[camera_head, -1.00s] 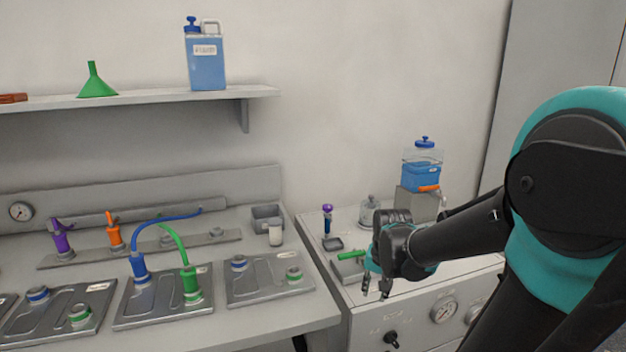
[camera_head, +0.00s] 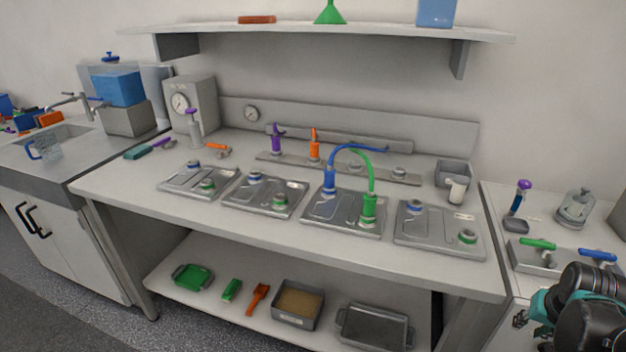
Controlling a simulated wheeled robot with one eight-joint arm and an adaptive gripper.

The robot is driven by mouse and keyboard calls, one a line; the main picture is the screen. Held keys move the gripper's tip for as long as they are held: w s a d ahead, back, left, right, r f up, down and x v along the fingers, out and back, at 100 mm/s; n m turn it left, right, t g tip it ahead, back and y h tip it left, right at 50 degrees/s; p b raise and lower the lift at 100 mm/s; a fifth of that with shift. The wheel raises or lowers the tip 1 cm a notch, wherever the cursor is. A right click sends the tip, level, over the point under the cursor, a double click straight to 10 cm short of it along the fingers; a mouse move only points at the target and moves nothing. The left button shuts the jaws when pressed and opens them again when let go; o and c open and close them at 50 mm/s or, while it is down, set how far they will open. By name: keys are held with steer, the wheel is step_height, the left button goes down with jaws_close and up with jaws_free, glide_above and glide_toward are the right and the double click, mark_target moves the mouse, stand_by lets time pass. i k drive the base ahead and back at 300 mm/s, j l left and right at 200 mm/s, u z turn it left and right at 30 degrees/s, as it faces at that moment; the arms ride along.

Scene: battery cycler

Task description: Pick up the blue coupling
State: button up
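The blue coupling (camera_head: 329,181) stands upright on the third metal plate (camera_head: 343,228) from the left on the bench. My gripper (camera_head: 530,329) is at the lower right, in front of the right-hand counter and well away from the blue coupling. Its dark fingers appear apart, with nothing seen between them; part of it is cut off by the frame.
Purple (camera_head: 277,140) and orange (camera_head: 315,145) couplings stand on the back rail (camera_head: 393,173). Similar plates lie on both sides. A white cup (camera_head: 456,190) and grey bin (camera_head: 453,174) are at the back right. A shelf (camera_head: 330,31) hangs above; a lower shelf holds trays.

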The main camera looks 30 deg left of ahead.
mark_target(330, 172)
steer(key=u, duration=1.4)
steer(key=k+j+z, duration=0.1)
steer(key=k+j, duration=0.05)
steer(key=j, duration=0.1)
